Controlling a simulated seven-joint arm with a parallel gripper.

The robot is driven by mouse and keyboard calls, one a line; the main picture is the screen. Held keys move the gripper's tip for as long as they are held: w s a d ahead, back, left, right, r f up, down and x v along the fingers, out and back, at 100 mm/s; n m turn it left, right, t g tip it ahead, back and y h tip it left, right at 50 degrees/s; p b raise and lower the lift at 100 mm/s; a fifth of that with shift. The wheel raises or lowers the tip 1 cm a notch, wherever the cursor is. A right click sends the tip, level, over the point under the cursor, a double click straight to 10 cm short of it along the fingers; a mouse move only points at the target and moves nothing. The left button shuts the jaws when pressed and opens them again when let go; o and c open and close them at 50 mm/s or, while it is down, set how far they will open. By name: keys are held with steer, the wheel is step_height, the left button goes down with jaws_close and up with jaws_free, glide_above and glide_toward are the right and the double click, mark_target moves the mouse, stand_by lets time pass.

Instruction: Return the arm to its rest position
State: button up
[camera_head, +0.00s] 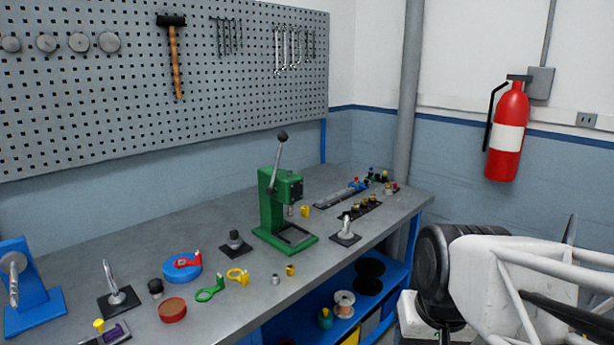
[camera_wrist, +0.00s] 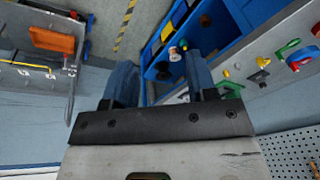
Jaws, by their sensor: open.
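My gripper (camera_wrist: 162,78) shows in the wrist view, with its two blue fingers spread apart and pointing away from the camera. Nothing is held between the fingers. Beyond them, the wrist view shows the blue lower shelf of the bench (camera_wrist: 222,40) and the floor, some way off. The gripper is not touching anything that I can see. I cannot make out my gripper in the head view.
The grey workbench (camera_head: 235,308) carries a green press (camera_head: 272,208), coloured pulley parts and small stands. A pegboard (camera_head: 120,110) hangs behind it. A black wheel (camera_head: 436,270) and white tubular frame (camera_head: 490,285) stand at the right. The bench's left rear surface is clear.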

steer(key=s, duration=0.1)
steer(key=d, duration=0.1)
steer(key=s, duration=0.1)
steer(key=shift+s+d+f+n+h, duration=0.35)
steer(key=shift+n+h, duration=0.05)
